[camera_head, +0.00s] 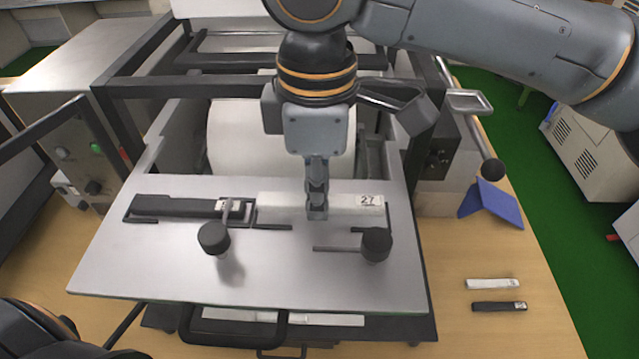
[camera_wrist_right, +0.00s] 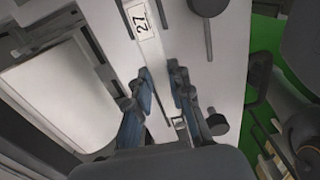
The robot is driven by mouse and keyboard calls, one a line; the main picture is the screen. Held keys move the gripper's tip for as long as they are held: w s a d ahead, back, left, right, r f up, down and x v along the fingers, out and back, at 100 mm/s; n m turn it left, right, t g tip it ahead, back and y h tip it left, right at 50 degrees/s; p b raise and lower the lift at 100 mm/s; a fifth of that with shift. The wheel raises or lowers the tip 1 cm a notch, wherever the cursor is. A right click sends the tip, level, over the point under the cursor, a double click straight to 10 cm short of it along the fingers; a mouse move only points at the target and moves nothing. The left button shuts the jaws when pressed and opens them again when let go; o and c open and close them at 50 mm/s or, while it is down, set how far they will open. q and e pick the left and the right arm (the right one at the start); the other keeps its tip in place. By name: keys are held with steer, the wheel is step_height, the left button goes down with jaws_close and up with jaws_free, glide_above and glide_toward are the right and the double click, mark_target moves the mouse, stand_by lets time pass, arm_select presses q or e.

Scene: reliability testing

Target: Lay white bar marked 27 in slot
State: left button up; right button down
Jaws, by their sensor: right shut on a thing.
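The white bar marked 27 (camera_head: 275,203) is at the right half of the metal plate (camera_head: 160,270), with its label near its right end. My right gripper (camera_head: 316,212) is shut on the bar near its middle, pointing down. In the right wrist view the white bar (camera_wrist_right: 151,48) runs between the fingers (camera_wrist_right: 163,88). The bar lies along the row of the slot, whose dark edge strips (camera_head: 290,227) show along its front. I cannot tell whether it is fully down. A black bar (camera_head: 180,206) lies in the left slot. My left gripper is out of view.
Two black-knobbed clamps, left (camera_head: 214,238) and right (camera_head: 376,245), stand in front of the bars. A small white bar (camera_head: 492,284) and a small black bar (camera_head: 499,307) lie on the wooden table at right. A blue folded piece (camera_head: 490,204) stands behind them.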

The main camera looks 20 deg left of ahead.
steer(key=shift+w+f, duration=0.15)
steer(key=shift+f, duration=0.55)
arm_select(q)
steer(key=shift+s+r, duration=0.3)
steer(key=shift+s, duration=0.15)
arm_select(e)
steer(key=shift+f, duration=0.15)
steer(key=c, duration=1.2)
jaws_free()
arm_select(q)
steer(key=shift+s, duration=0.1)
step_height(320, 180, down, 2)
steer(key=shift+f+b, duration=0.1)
steer(key=shift+b, duration=0.85)
arm_select(e)
step_height(320, 180, up, 12)
steer(key=shift+r, duration=0.2)
steer(key=shift+f, duration=0.1)
